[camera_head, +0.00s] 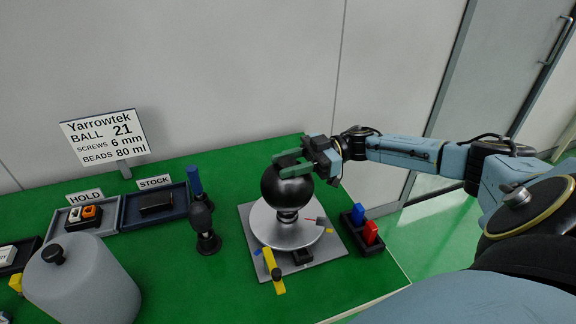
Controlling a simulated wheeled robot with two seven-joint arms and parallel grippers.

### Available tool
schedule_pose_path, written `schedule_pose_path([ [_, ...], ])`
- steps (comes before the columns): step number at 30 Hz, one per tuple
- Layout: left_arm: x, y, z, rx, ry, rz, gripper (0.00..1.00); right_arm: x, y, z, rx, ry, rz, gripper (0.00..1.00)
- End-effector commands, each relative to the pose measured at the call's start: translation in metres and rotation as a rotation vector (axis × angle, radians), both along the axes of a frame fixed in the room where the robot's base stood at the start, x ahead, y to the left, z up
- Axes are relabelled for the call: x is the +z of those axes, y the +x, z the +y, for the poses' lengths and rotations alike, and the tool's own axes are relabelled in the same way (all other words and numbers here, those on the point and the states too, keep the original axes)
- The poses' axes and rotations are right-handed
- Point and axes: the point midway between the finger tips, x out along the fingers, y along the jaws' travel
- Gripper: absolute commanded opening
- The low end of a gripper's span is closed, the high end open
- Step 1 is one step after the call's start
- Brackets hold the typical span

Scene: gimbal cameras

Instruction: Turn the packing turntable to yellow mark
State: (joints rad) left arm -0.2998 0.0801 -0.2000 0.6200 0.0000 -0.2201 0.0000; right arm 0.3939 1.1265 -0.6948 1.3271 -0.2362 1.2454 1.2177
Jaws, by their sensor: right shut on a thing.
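The packing turntable (270,234) is a silver disc on a square grey plate (341,248). A large black ball (283,190) stands on a short stem at its middle. My right gripper (288,163) comes in from the right and is shut on the upper part of the black ball; its fingers hide some of the ball's top. A yellow bar (268,260) lies at the disc's front edge, with a blue mark (258,252) beside it. A small yellow mark (329,230) is at the right. A thin red line (311,219) shows on the disc. My left gripper is out of view.
A black holder (366,246) with blue and red pieces stands close right of the plate. A dark post (205,228) stands to the left. HOLD (107,214) and STOCK (130,216) trays lie farther left. A grey lidded container (85,285) fills the front left.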

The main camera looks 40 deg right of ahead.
Motion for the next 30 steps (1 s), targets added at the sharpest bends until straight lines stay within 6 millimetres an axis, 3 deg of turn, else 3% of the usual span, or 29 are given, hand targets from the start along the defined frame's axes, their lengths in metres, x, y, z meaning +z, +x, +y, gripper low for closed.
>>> schedule_pose_path([
  [6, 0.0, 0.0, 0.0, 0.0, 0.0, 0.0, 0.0, -0.006, -0.002, 0.001, 0.003, -0.006, 0.007, 0.0],
  [7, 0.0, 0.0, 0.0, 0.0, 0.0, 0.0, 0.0, -0.006, -0.002, 0.001, 0.003, -0.006, 0.007, 0.39],
  [12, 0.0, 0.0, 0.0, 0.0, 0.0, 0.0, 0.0, -0.006, -0.002, 0.001, 0.004, -0.006, 0.007, 0.59],
  [23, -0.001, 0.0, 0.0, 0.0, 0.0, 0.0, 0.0, -0.003, -0.003, -0.006, 0.001, -0.004, 0.004, 0.59],
  [30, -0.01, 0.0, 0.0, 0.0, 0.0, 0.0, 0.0, -0.005, -0.015, -0.049, -0.002, -0.006, 0.005, 0.59],
])
